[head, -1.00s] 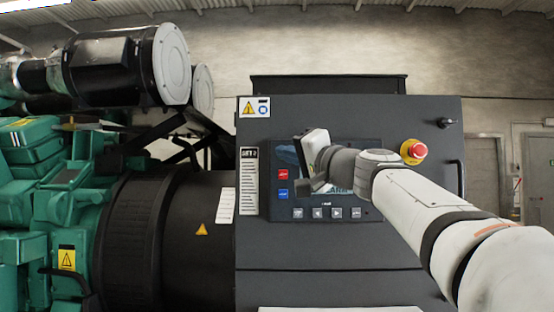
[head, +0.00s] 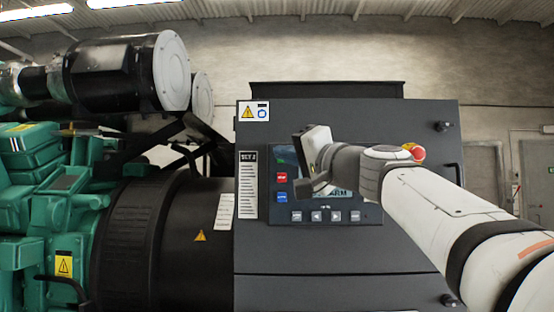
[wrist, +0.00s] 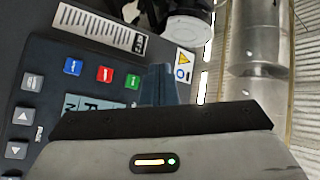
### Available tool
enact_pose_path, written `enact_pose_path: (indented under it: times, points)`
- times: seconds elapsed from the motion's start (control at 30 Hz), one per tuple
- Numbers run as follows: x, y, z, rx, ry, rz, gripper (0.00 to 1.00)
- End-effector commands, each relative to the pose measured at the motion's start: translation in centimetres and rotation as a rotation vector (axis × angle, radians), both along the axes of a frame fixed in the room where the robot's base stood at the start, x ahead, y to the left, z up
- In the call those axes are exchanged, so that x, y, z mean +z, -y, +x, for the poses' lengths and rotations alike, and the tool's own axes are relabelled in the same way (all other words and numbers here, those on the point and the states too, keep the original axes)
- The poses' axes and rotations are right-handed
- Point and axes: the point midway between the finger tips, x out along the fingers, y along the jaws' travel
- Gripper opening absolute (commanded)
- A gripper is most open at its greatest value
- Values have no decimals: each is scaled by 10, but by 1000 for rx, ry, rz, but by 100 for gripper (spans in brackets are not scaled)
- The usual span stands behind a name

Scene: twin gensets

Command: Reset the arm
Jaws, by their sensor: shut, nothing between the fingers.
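My gripper (head: 303,164) is in front of the dark control cabinet, at the upper left part of its control panel (head: 345,214). In the wrist view my fingers (wrist: 160,84) are together with nothing between them, pointing past the panel's edge. My arm reaches in from the lower right of the head view. The panel has a red button (head: 281,177), a blue button (head: 281,197) and a row of grey keys below. My wrist hides part of its screen. I cannot tell how far my gripper is from the panel.
A red emergency stop (head: 417,152) on the cabinet is partly hidden behind my arm. The green engine (head: 40,200) and black generator housing (head: 150,240) fill the left. A yellow warning label (head: 253,111) is at the cabinet's upper left. A grey door (head: 484,180) stands behind at right.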

Motion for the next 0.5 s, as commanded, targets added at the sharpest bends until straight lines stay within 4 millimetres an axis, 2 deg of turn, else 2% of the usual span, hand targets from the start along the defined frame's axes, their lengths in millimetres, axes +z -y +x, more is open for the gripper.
enact_pose_path:
  times: [0.23, 0.33, 0.37, 0.43, 0.47, 0.5]
  points:
    - [0, 0, 0, -1, -1, 0, 0]
    - [-13, 0, 1, -5, -20, -27, 0]
    - [-20, 0, 1, -9, -33, -44, 0]
    - [-50, 0, 2, -20, -82, -106, 0]
    - [-68, 1, 2, -26, -111, -143, 0]
    - [-94, 2, 0, -33, -151, -198, 0]
